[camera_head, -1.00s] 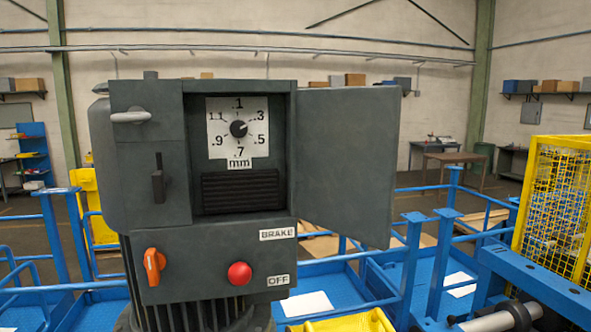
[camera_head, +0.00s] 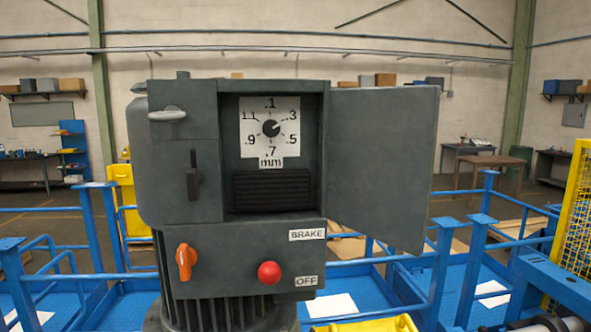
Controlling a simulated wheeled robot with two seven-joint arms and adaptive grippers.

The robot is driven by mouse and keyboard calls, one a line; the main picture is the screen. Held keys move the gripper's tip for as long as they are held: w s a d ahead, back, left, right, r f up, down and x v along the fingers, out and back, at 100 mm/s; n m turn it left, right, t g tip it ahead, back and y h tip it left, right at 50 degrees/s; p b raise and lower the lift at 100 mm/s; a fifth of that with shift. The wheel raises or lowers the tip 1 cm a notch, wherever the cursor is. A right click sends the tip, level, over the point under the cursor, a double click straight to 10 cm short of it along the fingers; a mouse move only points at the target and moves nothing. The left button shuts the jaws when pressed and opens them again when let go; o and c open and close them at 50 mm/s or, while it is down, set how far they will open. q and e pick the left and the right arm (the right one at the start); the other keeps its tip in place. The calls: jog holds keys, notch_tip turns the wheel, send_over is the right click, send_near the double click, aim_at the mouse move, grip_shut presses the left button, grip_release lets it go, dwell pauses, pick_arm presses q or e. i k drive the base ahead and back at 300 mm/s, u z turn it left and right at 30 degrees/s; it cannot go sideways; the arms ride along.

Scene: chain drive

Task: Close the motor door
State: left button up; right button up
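The motor door (camera_head: 381,165) is a flat dark grey panel on the right side of the motor housing (camera_head: 186,141). It stands wide open, swung out to the right from its hinge edge. The open compartment shows a white dial plate (camera_head: 249,148) with a black knob and a black vent grille (camera_head: 272,191) below it. Neither of my grippers shows in the head view.
The housing front carries a grey handle (camera_head: 167,114), a black lever (camera_head: 194,176), an orange switch (camera_head: 185,262) and a red button (camera_head: 269,272). Blue railings (camera_head: 440,262) surround the motor. A yellow mesh guard (camera_head: 577,235) stands at the right.

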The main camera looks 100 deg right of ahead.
aim_at(382, 140)
jog(key=u, duration=0.2)
jog(key=k, duration=2.35)
jog(key=z, duration=0.05)
